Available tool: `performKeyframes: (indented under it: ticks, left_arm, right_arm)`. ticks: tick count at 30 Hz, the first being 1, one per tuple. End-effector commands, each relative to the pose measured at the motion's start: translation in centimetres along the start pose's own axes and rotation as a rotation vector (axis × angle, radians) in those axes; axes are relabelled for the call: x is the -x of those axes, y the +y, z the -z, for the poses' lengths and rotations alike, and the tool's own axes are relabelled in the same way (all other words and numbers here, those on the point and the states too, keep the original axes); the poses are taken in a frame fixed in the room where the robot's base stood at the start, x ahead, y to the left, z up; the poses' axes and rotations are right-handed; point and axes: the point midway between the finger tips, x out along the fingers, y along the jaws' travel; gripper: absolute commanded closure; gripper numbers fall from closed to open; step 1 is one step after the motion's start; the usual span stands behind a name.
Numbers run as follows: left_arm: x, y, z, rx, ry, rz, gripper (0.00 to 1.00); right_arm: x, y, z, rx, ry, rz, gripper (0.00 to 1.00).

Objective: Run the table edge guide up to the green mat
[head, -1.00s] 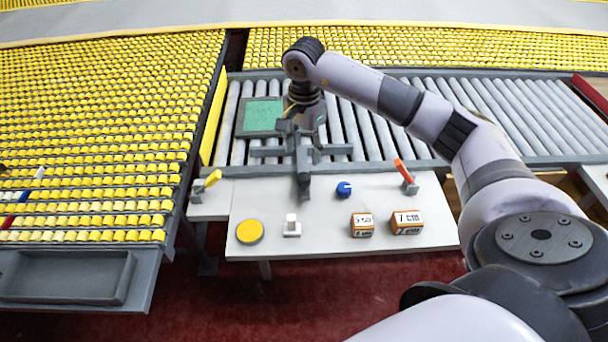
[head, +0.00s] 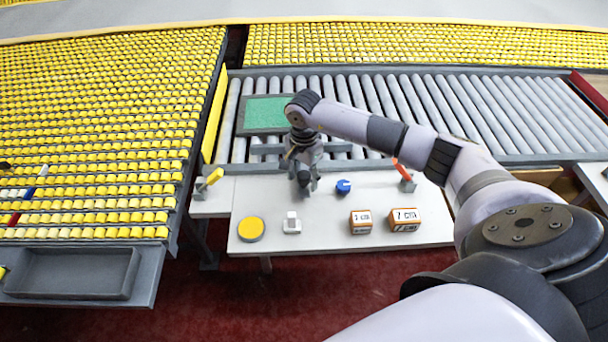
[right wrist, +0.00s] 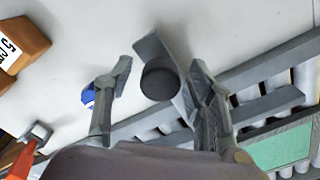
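The table edge guide (head: 338,148) is a grey bar lying across the rollers, with an arm reaching toward the table's near side. In the right wrist view its bar (right wrist: 268,105) shows beside the mat, with a strip of rollers between. The green mat (head: 266,111) lies in a grey frame on the rollers, just beyond the bar; part of it shows in the wrist view (right wrist: 284,147). My right gripper (head: 304,182) is low over the guide's near end. Its fingers are apart, with a dark round knob (right wrist: 160,80) between them, closer to one finger. My left gripper is out of view.
The near tabletop holds a yellow disc (head: 251,229), a white block (head: 292,224), a blue knob (head: 343,187) and two orange-white boxes (head: 361,222) (head: 405,219). A red-orange lever (head: 402,171) and a yellow lever (head: 214,177) stand at the rail. Rollers to the right are clear.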

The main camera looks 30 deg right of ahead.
Motion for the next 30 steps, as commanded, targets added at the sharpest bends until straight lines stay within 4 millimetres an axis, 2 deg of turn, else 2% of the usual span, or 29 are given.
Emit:
performKeyframes:
  ticks: [2,21,30]
  left_arm:
    - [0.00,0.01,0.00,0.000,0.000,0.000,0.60]
    - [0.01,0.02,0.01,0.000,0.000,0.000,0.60]
    - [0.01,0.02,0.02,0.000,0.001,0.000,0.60]
  right_arm:
    - [0.03,-0.01,0.00,0.000,0.000,0.000,0.57]
    - [0.08,-0.02,0.01,0.000,0.000,0.000,1.00]
    - [0.09,-0.02,0.02,0.000,0.000,0.000,1.00]
